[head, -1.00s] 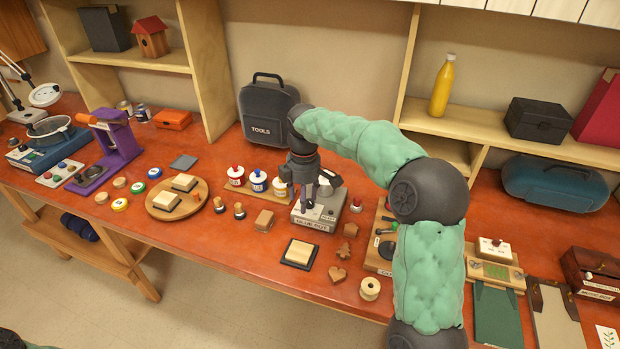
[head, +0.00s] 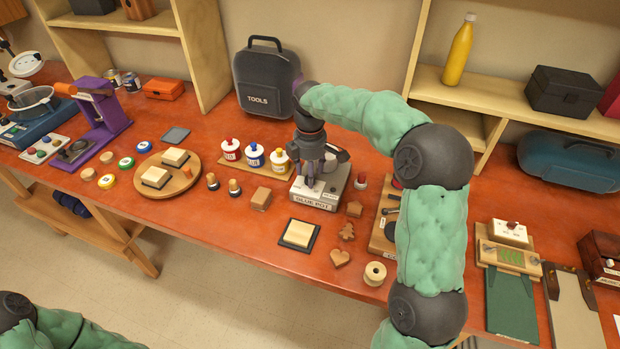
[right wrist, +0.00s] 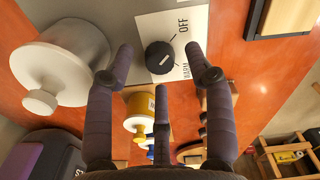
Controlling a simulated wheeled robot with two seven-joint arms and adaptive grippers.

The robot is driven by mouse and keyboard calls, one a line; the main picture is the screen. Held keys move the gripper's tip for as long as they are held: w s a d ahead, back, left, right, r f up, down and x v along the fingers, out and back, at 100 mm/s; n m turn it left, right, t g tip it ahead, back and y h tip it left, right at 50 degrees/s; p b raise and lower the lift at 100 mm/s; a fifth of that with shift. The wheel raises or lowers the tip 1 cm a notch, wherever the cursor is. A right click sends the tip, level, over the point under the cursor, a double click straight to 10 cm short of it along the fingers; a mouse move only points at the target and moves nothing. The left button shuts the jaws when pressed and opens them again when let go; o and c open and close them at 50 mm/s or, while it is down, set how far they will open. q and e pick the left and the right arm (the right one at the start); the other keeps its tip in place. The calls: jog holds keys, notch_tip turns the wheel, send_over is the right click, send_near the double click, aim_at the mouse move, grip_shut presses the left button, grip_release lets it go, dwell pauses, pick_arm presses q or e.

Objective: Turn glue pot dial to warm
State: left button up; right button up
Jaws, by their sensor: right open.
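The glue pot (head: 328,190) is a grey box with a "GLUE POT" label on its front, standing on the red bench. My right gripper (head: 311,182) points down over it, and its fingers hide the dial in the head view. In the right wrist view the dial (right wrist: 159,57) is a round black knob with a short white mark, on a white plate (right wrist: 194,22) lettered OFF and WARM. I cannot tell exactly which word the mark points to. My right gripper's fingers (right wrist: 158,53) are open, one on each side of the dial, with gaps visible. My left gripper is out of view.
Glue bottles (head: 256,156) stand in a row just left of the pot. A wooden block (head: 261,198), a sanding pad (head: 299,234) and small wooden shapes (head: 340,258) lie in front. A black tool case (head: 267,80) stands behind.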

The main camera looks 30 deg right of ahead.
jog(key=shift+f, duration=0.65)
grip_shut()
